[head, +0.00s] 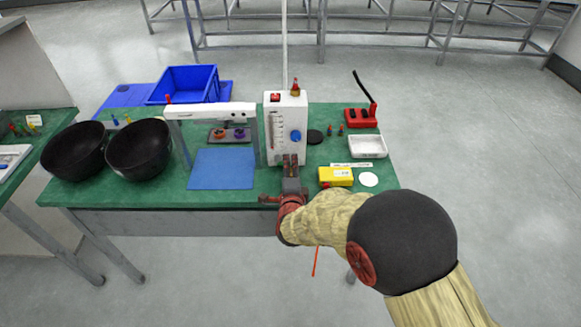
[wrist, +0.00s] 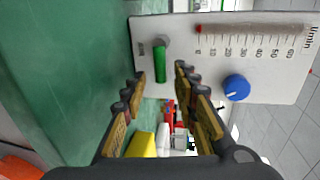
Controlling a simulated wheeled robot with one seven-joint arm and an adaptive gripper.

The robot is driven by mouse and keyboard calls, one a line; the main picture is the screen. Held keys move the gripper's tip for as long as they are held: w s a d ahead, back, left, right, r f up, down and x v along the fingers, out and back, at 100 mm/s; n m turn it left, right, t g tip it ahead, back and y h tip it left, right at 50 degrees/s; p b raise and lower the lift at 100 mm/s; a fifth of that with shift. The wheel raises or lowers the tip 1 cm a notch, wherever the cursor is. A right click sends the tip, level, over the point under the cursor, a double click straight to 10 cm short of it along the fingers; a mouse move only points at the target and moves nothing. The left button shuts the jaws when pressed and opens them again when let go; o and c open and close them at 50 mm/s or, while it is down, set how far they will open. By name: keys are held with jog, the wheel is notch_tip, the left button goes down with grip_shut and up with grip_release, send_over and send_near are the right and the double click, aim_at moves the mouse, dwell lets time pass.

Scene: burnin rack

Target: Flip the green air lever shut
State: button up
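The green lever (wrist: 160,65) shows in the wrist view, on a grey pivot (wrist: 160,42) near the bottom end of the white flow-meter box (wrist: 215,60). It lies crosswise to the box's height. The same box (head: 284,112) stands upright on the bench in the head view, where my gripper hides the lever. My gripper (wrist: 161,76) is open and empty, its two fingers apart. The lever's free end shows in the gap between the fingertips; I cannot tell whether either finger touches it. In the head view my gripper (head: 291,160) is in front of the box's lower part.
The box bears a blue knob (wrist: 237,88) and a scale beside the lever. A yellow block (head: 336,176), white tray (head: 367,146) and red stand (head: 361,118) are to the right. A white bridge frame (head: 210,111) and blue mat (head: 222,168) are left, then black bowls (head: 139,149).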

jog(key=s+r, duration=0.2)
jog(key=s, duration=0.9)
jog(key=shift+s+a+r, duration=0.15)
jog(key=shift+s+a, duration=0.05)
jog(key=shift+s, duration=0.15)
